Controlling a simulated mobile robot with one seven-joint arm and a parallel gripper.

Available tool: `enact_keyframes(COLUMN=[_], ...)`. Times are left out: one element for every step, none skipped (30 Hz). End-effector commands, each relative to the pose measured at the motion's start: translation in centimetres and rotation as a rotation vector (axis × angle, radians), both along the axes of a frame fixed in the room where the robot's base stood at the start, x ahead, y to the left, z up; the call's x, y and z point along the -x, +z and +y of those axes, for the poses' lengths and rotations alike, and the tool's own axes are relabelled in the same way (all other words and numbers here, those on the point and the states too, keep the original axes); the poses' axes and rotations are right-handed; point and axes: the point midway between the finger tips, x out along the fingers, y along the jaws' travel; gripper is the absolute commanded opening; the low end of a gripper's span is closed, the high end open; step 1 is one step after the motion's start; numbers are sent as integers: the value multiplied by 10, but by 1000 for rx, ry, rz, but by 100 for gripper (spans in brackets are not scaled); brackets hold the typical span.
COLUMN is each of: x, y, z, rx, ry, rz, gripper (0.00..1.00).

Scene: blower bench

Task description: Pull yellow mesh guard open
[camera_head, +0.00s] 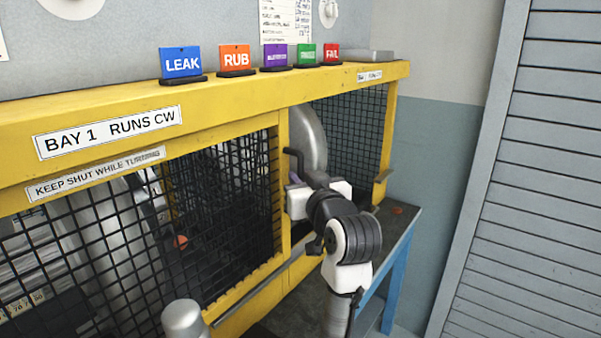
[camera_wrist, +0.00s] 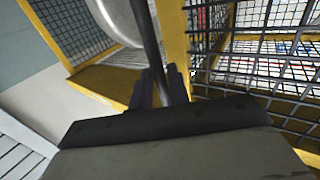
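The yellow mesh guard (camera_head: 222,205) is a yellow-framed panel of black mesh on the front of bay 1. In the wrist view its mesh (camera_wrist: 255,65) and yellow frame fill the right side. A dark bar handle (camera_head: 293,156) stands by the guard's right-hand frame edge. In the wrist view the bar (camera_wrist: 146,30) runs down between my two fingers. My gripper (camera_head: 297,182) is at this handle, and its fingertips (camera_wrist: 160,88) close on the bar from both sides. The lower part of the bar is hidden. I cannot tell whether the guard stands slightly ajar.
A silver round housing (camera_head: 308,135) shows in the gap right of the guard, beside another mesh panel (camera_head: 355,125). A slatted grey shutter (camera_head: 530,180) stands at right.

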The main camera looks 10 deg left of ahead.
Motion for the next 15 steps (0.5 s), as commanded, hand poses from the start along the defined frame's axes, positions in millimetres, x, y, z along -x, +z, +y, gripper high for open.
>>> enact_keyframes(x=[-3, -5, -6, -7, -8, -9, -9, -9, -9, -9, -9, -9, -9, -9, -9], y=[1, 0, 0, 0, 0, 0, 0, 0, 0, 0, 0, 0, 0, 0, 0], z=[3, 4, 5, 6, 6, 6, 6, 6, 6, 6, 6, 6, 6, 6, 6], rx=[0, 1, 1, 0, 0, 0, 0, 0, -1, -1, -1, -1, -1, -1, -1], ry=[2, 2, 1, 1, 1, 1, 1, 0, 0, 0, 0, 0, 0, 0, 0], rz=[2, 1, 1, 0, 0, 0, 0, 0, -1, -1, -1, -1, -1, -1, -1], gripper=[18, 18, 18, 18, 18, 18, 18, 18, 18, 18, 18, 18, 16, 12, 7])
